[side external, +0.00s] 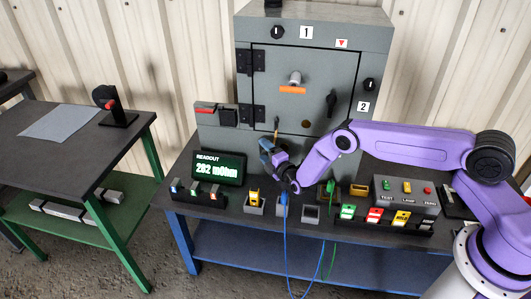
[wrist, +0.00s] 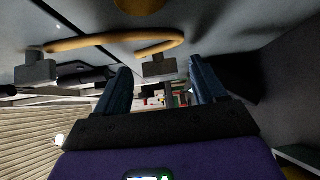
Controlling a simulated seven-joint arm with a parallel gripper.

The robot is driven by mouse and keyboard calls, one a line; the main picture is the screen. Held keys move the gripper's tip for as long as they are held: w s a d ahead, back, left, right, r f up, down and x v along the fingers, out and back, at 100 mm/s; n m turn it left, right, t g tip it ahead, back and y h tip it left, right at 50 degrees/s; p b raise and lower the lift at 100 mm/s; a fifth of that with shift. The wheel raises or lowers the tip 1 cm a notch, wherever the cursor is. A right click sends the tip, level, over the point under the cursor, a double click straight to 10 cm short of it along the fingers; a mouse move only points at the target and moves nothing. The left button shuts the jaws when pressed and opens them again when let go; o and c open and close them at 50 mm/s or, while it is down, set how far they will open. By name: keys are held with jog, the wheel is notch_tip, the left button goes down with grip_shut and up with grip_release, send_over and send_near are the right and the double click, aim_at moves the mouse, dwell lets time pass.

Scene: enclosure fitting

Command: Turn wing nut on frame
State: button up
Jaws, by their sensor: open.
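The grey cabinet (side external: 345,75) stands on the work table with its door shut. My gripper (side external: 267,150) is low in front of its lower left part, with its jaws open. In the wrist view the two dark blue fingers (wrist: 161,88) stand apart, with no part seen held between them. An orange-brown strap (wrist: 110,42) curves just beyond the fingers, between a grey block (wrist: 36,70) at the left and another grey block (wrist: 158,67) near the middle. The strap also shows small above my gripper in the side view (side external: 276,125). I cannot make out a wing nut for certain.
A readout screen (side external: 218,167) with green digits in mOhm stands left of my gripper. Small bins (side external: 310,213), coloured labels and a button box (side external: 405,196) line the table front. A blue cable (side external: 286,250) hangs over the edge. A side table (side external: 85,150) stands left.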

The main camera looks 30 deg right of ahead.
jog(key=shift+s, duration=0.1)
jog(key=s, duration=1.7)
jog(key=shift+r, duration=0.25)
jog(key=shift+s, duration=0.1)
jog(key=s+d+r+m+g+h, duration=0.2)
jog(key=r+h, duration=0.2)
jog(key=r, duration=0.3)
jog(key=s+d+r+m+g+h, duration=0.2)
jog(key=r+g+h, duration=0.15)
jog(key=r, duration=0.45)
jog(key=s+d+r+m+g+h, duration=0.2)
jog(key=r+h, duration=0.2)
jog(key=r, duration=0.3)
jog(key=s+a+r+g+y, duration=0.1)
jog(key=s+r+g+y, duration=0.1)
jog(key=s, duration=0.8)
jog(key=s+a+r+g+y, duration=0.2)
jog(key=s+g+y, duration=0.2)
jog(key=s, duration=0.5)
jog(key=s+a+r+g+y, duration=0.1)
jog(key=s+g+y, duration=0.3)
jog(key=s, duration=0.6)
jog(key=shift+s+a+r+y, duration=0.35)
jog(key=shift+r+y, duration=0.25)
jog(key=shift+y, duration=0.35)
